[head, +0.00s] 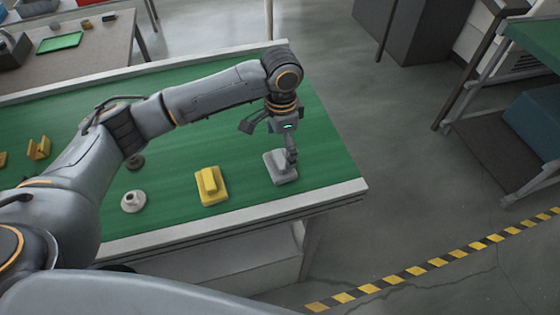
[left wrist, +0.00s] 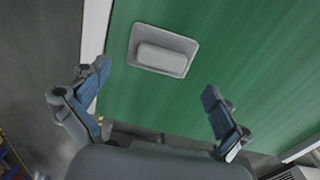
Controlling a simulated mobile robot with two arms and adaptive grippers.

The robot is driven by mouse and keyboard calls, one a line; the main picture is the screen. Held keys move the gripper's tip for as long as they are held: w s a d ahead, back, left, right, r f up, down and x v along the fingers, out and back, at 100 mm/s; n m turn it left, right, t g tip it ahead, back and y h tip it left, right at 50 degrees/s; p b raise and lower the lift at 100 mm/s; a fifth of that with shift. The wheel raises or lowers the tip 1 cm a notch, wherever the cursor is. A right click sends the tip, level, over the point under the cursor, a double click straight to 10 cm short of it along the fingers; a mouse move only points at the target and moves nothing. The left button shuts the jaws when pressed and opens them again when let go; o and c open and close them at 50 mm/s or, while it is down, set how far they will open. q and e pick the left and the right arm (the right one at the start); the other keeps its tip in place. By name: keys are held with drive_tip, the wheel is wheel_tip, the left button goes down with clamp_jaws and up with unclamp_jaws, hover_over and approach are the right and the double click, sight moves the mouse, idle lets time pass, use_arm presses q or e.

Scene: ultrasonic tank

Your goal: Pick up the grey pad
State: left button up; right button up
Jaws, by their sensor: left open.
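The grey pad (head: 280,173) lies flat on the green table top near its front right corner. It has a base with a raised block on it. My left gripper (head: 272,143) is above the pad, and one finger overlaps the pad's block in the head view; I cannot tell there whether they touch. In the left wrist view the pad (left wrist: 163,66) lies ahead of the spread fingers of my left gripper (left wrist: 156,80), with nothing between them. My right gripper is in neither view.
A yellow block on a base (head: 211,187) stands left of the pad on the green table (head: 325,150). A pale round knobbed piece (head: 133,201) and smaller yellow pieces (head: 39,148) are further left. The table's edge (head: 325,196) runs close by the pad.

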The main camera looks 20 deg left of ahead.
sight(280, 159)
use_arm(q)
wheel_tip(280, 159, down, 2)
drive_tip(key=shift+p, duration=0.4)
wheel_tip(280, 159, down, 4)
drive_tip(key=shift+a+r+p, duration=0.15)
drive_tip(key=shift+r+p, duration=0.05)
drive_tip(key=shift+p, duration=0.55)
drive_tip(key=shift+f, duration=0.45)
drive_tip(key=c, duration=0.8)
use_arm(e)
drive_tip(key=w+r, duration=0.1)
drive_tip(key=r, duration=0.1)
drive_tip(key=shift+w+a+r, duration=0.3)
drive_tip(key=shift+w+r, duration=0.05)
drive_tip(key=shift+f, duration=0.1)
